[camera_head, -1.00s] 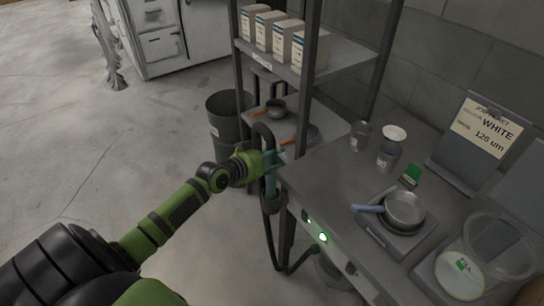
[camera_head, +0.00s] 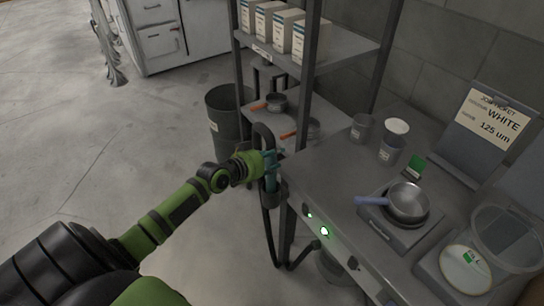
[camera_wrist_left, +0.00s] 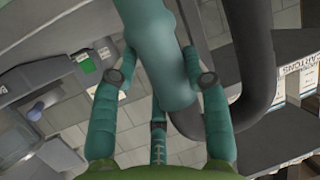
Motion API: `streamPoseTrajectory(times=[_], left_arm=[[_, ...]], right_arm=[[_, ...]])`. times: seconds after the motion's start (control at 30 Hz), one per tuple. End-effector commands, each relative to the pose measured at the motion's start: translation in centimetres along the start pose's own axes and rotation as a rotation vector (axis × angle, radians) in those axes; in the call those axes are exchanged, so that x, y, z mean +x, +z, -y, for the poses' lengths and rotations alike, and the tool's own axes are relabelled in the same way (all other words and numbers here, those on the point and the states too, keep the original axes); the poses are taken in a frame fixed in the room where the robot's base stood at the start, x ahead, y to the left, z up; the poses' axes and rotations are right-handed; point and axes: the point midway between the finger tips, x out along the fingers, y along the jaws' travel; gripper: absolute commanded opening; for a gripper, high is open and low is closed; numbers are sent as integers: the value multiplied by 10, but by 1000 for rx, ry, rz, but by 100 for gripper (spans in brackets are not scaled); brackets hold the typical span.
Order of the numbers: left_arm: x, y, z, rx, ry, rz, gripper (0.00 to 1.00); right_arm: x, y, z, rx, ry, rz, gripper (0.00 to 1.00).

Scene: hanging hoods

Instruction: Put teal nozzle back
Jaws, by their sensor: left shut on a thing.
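The teal nozzle (camera_head: 270,180) is upright at the left edge of the bench, with a black hose looping beside it. Its lower end is at a dark holder (camera_head: 274,197) on the bench edge; I cannot tell how deep it sits. My left gripper (camera_head: 273,162) is shut on the nozzle from the left. In the left wrist view the nozzle (camera_wrist_left: 160,45) runs between the teal fingers of my left gripper (camera_wrist_left: 160,95), with the thick black hose curving behind. My right gripper is not in view.
The bench (camera_head: 325,185) carries a pan on a scale (camera_head: 407,204), cups (camera_head: 390,150), a clear round tub (camera_head: 505,240) and a ticket stand (camera_head: 492,122). A shelf rack (camera_head: 345,52) with boxes stands behind the gripper.

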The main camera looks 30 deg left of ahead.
Motion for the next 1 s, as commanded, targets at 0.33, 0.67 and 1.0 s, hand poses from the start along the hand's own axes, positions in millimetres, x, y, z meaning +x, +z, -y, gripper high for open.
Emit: streamPoseTrajectory(times=[0.33, 0.67, 1.0], left_arm=[[5, 12, 1, 1, 0, -3, 1], [6, 13, 1, 0, 0, -2, 74], [-5, 15, 1, 0, 0, 2, 74]], right_arm=[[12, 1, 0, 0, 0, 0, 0], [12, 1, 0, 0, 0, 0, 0], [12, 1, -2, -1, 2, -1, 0]])
